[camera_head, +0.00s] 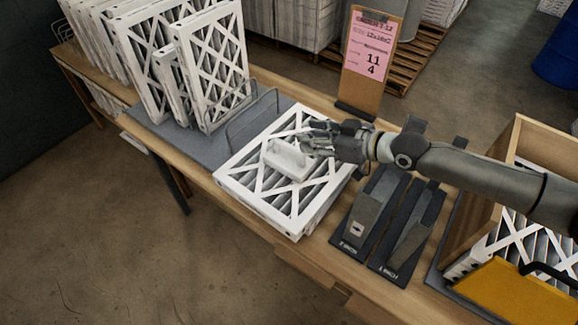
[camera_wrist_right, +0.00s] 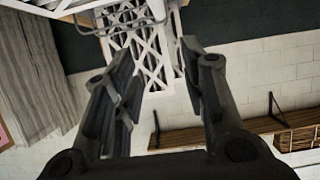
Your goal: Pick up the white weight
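The white weight (camera_head: 287,158), a block with a raised handle, rests on top of a white-framed filter with crossed braces (camera_head: 265,199) lying flat on the table. My right gripper (camera_head: 312,139) reaches in from the right, with its fingers close to the right side of the weight's handle. I cannot tell whether they touch it. In the right wrist view, the right gripper's two fingers (camera_wrist_right: 158,78) are spread apart with nothing seen between them. The weight does not show in that view. My left gripper is not in view.
Upright filters (camera_head: 212,62) stand behind a wire divider (camera_head: 252,118) at the left. A pink sign (camera_head: 371,46) stands at the table's back edge. Two dark gauges (camera_head: 366,216) lie right of the flat filter. A wooden box (camera_head: 478,205) with filters stands at the right.

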